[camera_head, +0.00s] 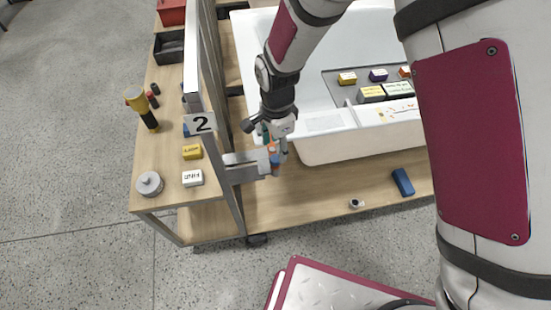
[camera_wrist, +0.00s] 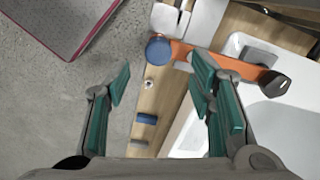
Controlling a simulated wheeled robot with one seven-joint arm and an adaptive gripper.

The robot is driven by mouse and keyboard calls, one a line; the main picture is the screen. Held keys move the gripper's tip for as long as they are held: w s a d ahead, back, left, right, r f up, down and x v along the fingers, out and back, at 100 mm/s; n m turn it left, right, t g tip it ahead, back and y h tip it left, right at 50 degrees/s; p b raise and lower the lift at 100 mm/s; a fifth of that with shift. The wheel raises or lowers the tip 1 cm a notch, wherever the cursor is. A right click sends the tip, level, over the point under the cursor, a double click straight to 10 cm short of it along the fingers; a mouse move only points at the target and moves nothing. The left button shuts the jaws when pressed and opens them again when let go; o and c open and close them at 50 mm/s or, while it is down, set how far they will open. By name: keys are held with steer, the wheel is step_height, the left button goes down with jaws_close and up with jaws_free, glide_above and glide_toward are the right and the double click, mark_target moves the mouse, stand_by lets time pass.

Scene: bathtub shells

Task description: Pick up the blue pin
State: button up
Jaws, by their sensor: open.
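A round blue piece that looks like the blue pin (camera_wrist: 159,48) shows end-on in the wrist view, at the left end of an orange bar (camera_wrist: 220,62). In the head view the blue pin (camera_head: 275,170) shows only as a small patch below my gripper (camera_head: 273,142), beside a grey bracket (camera_head: 245,166). My gripper is open in the wrist view (camera_wrist: 160,80), with its green fingers spread apart and nothing between the tips. The blue piece appears just beyond the fingertips. I cannot tell its full length.
A blue block (camera_head: 403,182) and a small white-and-dark part (camera_head: 356,204) lie on the wooden bench (camera_head: 300,205). A white tub (camera_head: 320,150) stands right of my gripper. A tall panel marked 2 (camera_head: 201,122) rises on the left.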

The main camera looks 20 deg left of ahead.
mark_target(276, 158)
steer(key=shift+s+f+p, duration=0.15)
steer(key=shift+f+p, duration=0.25)
steer(key=shift+f, duration=1.95)
jaws_close()
